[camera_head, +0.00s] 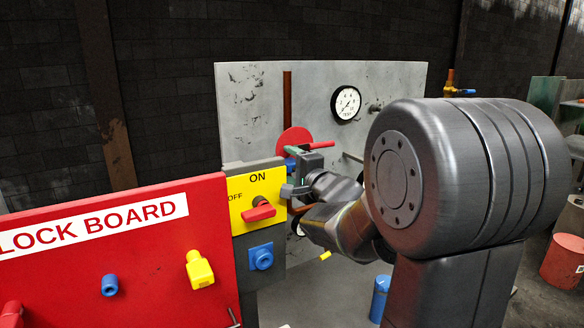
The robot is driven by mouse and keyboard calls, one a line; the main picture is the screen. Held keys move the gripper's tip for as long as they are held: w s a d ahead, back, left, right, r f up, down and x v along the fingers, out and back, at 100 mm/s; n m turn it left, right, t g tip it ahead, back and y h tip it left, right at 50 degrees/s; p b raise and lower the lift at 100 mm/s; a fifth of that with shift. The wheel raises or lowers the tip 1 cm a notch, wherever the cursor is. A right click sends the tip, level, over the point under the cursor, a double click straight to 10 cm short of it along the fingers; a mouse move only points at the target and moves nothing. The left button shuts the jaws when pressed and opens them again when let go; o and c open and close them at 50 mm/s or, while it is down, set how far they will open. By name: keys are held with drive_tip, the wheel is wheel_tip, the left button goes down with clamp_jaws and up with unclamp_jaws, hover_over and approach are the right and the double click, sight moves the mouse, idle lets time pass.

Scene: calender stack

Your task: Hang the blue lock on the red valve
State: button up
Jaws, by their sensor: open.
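The red valve (293,139) is a red disc with a red handle on a rusty pipe, in front of the grey panel. A small blue piece (290,164), which looks like the blue lock, shows just below the disc. My gripper (297,172) is open right at this blue piece and hides part of it. I cannot tell whether the lock hangs on the valve or touches the fingers. A blue peg or lock (109,285) also sits on the red lock board (60,265).
A yellow ON/OFF switch plate (243,200) with a red knob and a blue socket (261,257) stand left of my gripper. A yellow lock (199,269) is on the lock board. A gauge (346,103) is on the grey panel (250,105). My arm hides the right side.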

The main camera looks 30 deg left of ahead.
drive_tip(key=v, duration=0.7)
idle(0.7)
drive_tip(key=shift+x, duration=3.5)
drive_tip(key=shift+d, duration=0.15)
